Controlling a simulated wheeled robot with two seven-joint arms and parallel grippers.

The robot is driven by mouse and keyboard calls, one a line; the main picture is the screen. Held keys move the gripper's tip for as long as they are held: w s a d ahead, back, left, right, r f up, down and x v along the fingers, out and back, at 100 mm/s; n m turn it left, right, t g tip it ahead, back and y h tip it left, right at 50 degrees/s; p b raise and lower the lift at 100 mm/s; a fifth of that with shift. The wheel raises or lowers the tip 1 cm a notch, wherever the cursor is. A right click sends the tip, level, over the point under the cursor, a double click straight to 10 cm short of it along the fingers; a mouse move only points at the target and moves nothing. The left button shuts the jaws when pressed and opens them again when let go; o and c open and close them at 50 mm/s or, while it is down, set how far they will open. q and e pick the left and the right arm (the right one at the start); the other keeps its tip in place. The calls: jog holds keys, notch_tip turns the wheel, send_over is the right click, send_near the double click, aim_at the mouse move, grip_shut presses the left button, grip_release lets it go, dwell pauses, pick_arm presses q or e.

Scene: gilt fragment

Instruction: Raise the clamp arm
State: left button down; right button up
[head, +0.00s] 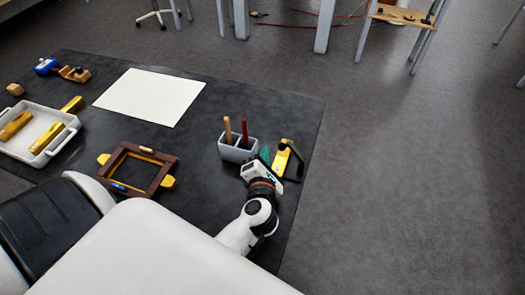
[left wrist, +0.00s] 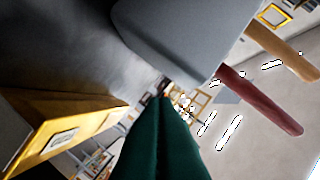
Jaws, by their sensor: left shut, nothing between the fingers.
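A yellow and black fixture (head: 283,157), which looks like the clamp, stands near the right edge of the dark table. Its arm is hard to make out at this size. In the left wrist view a yellow block with a pale label (left wrist: 62,130) shows at the left; it looks like part of the same fixture. My left gripper (head: 265,155) is just left of the fixture, between it and a grey holder. Its green fingers (left wrist: 163,135) are together and empty; whether they touch the fixture I cannot tell. My right gripper is not in view.
The grey holder (head: 237,151) with two upright handles is close to my left gripper. A brown frame (head: 165,163), a white sheet (head: 150,97) and a white tray (head: 72,122) with yellow pieces lie farther left. The table's right edge is close by.

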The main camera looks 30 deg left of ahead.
aim_at(280, 149)
pick_arm(q)
jog(key=d+r, duration=0.2)
jog(key=d, duration=0.1)
jog(key=shift+w+r+p, duration=0.15)
jog(key=shift+p, duration=0.25)
jog(key=shift+w+d+r+p, duration=0.1)
jog(key=shift+d+r+p, duration=0.1)
jog(key=shift+r+p, duration=0.3)
jog(key=shift+w+d+r+m+p, duration=0.1)
jog(key=shift+d+r+m+p, duration=0.15)
jog(key=shift+d+m+p, duration=0.25)
jog(key=shift+a+f+y, duration=0.1)
jog(key=shift+a+y, duration=0.05)
jog(key=shift+y, duration=0.15)
jog(key=shift+f, duration=0.1)
